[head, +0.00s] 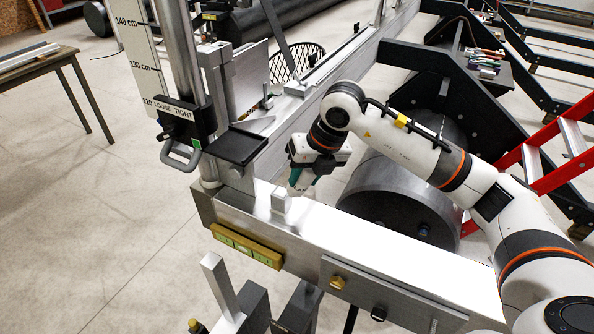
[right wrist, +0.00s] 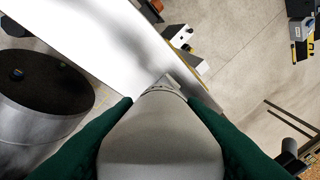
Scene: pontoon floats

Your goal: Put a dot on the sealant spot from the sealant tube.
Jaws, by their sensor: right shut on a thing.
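My right gripper (head: 302,178) is shut on a pale sealant tube (head: 296,190), above the near end of the bright metal beam (head: 350,233). In the right wrist view, the tube (right wrist: 160,138) sits between the green fingers of the gripper (right wrist: 162,125). Its narrow end points towards the edge of the beam (right wrist: 110,45). I cannot make out the sealant spot or tell whether the tube touches anything. My left gripper is not in view.
A post with a height scale (head: 141,45) and a LOOSE/TIGHT clamp (head: 183,118) rises left of the tube. A green-yellow level (head: 247,246) is on the beam's front face. A dark-ended cylinder (head: 400,205) lies behind the beam. A red ladder (head: 540,155) stands at right.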

